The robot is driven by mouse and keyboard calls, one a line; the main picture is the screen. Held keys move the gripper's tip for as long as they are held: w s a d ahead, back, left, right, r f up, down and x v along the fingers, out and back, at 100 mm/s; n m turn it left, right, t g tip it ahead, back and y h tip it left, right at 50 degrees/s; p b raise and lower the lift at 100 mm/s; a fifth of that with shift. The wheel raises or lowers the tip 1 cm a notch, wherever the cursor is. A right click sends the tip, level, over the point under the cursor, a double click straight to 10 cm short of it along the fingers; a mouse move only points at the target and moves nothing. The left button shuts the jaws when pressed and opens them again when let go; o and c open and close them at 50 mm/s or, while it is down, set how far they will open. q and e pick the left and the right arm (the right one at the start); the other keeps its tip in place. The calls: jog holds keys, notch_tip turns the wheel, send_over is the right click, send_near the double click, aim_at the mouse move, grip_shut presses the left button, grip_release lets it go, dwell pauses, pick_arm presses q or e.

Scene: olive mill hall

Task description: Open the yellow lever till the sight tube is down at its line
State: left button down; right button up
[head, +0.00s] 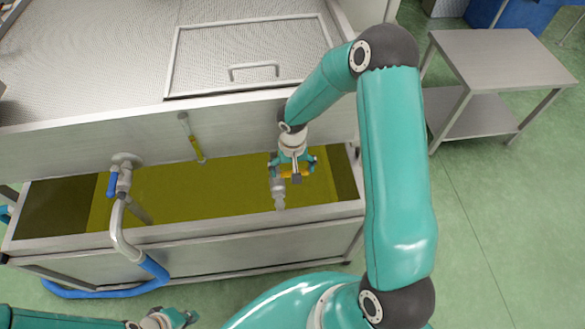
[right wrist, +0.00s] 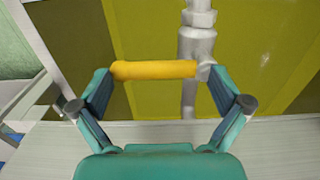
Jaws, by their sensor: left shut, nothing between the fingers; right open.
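The yellow lever (right wrist: 153,70) sits on a grey metal valve (right wrist: 197,45) and lies crosswise between the fingers of my right gripper (right wrist: 157,84) in the right wrist view. The fingers stand apart at either end of it; I cannot tell whether they touch it. In the head view, my right gripper (head: 292,170) is over the tank's right part and mostly hides the lever. The sight tube (head: 190,137) slants on the tank front, with yellow-green liquid in its lower part; its line is too small to tell. My left gripper (head: 172,319) is shut and empty at the bottom edge.
A steel trough (head: 300,216) of yellow-green liquid lies below the valve. At left are a pipe with a blue handle (head: 112,184) and a blue hose (head: 100,293). A steel table (head: 505,58) stands at right, with clear green floor before it.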

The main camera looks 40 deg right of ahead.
jog(key=shift+s+a, duration=0.15)
jog(key=c, duration=1.5)
jog(key=shift+s+a+f+b, duration=0.1)
jog(key=shift+f+b, duration=0.15)
jog(key=shift+b, duration=0.25)
jog(key=m+b, duration=0.2)
jog(key=b, duration=0.1)
jog(key=s+a+m+b, duration=0.1)
jog(key=m+b, duration=0.1)
jog(key=b, duration=0.2)
jog(key=m+b, duration=0.2)
jog(key=b, duration=0.2)
jog(key=shift+s+a+r, duration=0.1)
jog(key=shift+s+a, duration=0.3)
